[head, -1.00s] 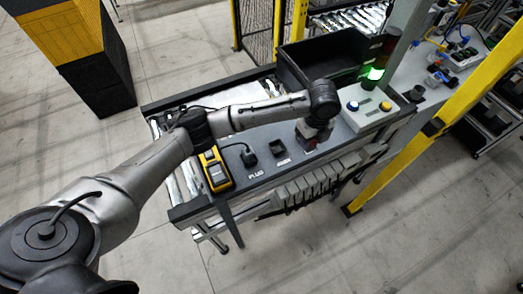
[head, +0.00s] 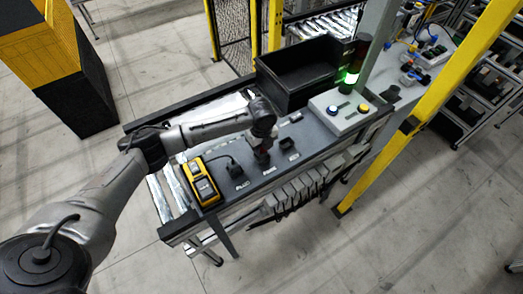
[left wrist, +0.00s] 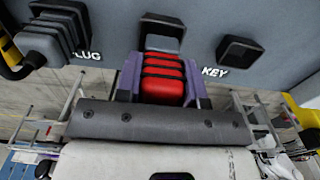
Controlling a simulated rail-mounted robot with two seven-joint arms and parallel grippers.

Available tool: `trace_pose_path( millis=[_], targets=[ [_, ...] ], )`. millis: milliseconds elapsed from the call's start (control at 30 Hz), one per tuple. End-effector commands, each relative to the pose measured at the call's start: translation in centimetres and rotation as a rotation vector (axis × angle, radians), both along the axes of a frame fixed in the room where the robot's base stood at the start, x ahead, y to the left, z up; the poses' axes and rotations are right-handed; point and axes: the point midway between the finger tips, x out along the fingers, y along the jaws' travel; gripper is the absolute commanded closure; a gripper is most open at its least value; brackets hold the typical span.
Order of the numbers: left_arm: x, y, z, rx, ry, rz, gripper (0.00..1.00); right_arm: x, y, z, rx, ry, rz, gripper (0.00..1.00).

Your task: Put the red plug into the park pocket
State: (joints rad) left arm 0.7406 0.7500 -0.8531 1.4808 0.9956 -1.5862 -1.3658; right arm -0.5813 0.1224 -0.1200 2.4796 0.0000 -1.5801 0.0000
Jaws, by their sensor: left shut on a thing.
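My left gripper (head: 262,155) is over the grey fixture panel and shut on the red plug, between purple fingers in the left wrist view (left wrist: 162,88). The red plug (left wrist: 162,80) has a ribbed red body and a grey end that points at a black-rimmed middle pocket (left wrist: 160,20). The grey end overlaps this pocket; I cannot tell whether it has entered. The middle pocket's label is hidden. The pocket labelled KEY (left wrist: 239,50) is open and empty, and shows in the head view (head: 288,146). My right gripper is not in view.
A black cable plug (head: 235,170) sits by the PLUG label, wired to a yellow device (head: 203,187). A black bin (head: 300,75) stands behind. A button box (head: 340,110) and a lamp lit green (head: 349,78) are at the right.

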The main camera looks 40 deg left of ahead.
Motion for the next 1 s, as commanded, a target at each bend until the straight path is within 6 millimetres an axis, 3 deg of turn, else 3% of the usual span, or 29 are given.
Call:
trace_pose_path(
  millis=[233,633,667,900,1000],
  targets=[
    [-0.1,0.0,-2.9,0.002,0.002,0.000,0.89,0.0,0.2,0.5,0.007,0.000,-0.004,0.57],
    [-0.1,0.0,-3.4,0.001,0.001,-0.001,0.89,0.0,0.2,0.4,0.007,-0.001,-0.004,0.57],
    [-0.1,0.0,-3.5,0.001,0.001,-0.001,0.63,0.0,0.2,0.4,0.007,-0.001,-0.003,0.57],
    [0.0,0.0,-3.4,0.001,0.001,-0.001,0.40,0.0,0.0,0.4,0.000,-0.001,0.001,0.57],
    [0.0,0.0,-3.4,0.001,0.001,-0.001,0.39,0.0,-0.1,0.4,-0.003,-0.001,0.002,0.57]
  ],
)
